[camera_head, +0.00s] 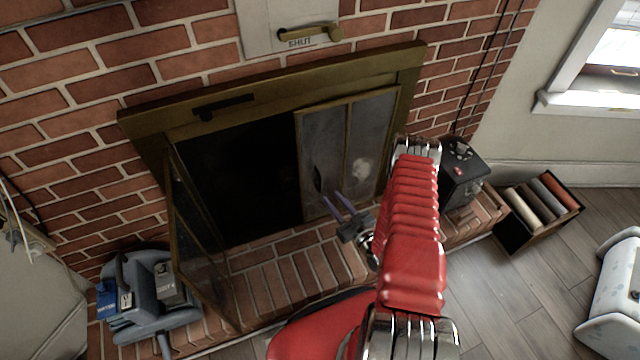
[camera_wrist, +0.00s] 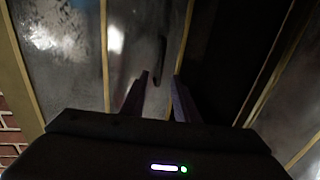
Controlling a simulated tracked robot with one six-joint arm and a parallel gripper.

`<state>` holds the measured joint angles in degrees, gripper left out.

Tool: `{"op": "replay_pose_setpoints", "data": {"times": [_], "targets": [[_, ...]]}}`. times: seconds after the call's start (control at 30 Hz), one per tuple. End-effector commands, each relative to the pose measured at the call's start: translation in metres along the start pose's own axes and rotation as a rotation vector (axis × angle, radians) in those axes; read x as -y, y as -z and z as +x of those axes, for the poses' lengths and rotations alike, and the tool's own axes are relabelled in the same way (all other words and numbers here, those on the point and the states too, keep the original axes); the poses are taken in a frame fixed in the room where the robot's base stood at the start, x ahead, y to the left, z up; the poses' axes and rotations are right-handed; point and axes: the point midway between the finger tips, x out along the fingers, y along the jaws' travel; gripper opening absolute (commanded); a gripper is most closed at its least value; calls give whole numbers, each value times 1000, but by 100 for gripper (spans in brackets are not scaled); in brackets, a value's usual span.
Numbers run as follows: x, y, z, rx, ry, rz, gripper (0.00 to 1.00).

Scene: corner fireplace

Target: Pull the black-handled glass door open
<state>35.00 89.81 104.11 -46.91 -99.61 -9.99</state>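The closed glass door (camera_head: 345,150) fills the right half of the brass-framed fireplace and has two panels with thin brass edges. Its black handle (camera_head: 317,178) is a small dark upright piece near the door's left edge. My gripper (camera_head: 330,195) is open and empty, its two fingers pointing at the door just below and right of the handle. In the wrist view the glass door (camera_wrist: 60,50) is at the left, and a dark upright shape, likely the handle (camera_wrist: 162,60), shows just beyond the gap between my fingertips (camera_wrist: 161,76). Whether they touch it I cannot tell.
Another glass door (camera_head: 200,235) stands swung outward at the left, beside the dark fireplace opening (camera_head: 245,170). A brick hearth (camera_head: 290,285) lies below. A blue-grey caddy (camera_head: 150,295) sits left, a black box (camera_head: 462,175) and a crate of rolls (camera_head: 540,212) right.

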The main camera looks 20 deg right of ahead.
Motion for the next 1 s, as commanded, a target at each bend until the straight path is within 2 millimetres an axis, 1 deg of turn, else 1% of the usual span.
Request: {"op": "replay_pose_setpoints", "data": {"times": [0.1,0.4,0.6,0.77,1.0], "targets": [[1,1,19,-2,4,-2,28],[1,1,65,-2,3,-1,28],[1,0,87,-1,2,-1,28],[0,0,93,0,-1,0,28],[-1,0,93,0,-2,1,28]]}}
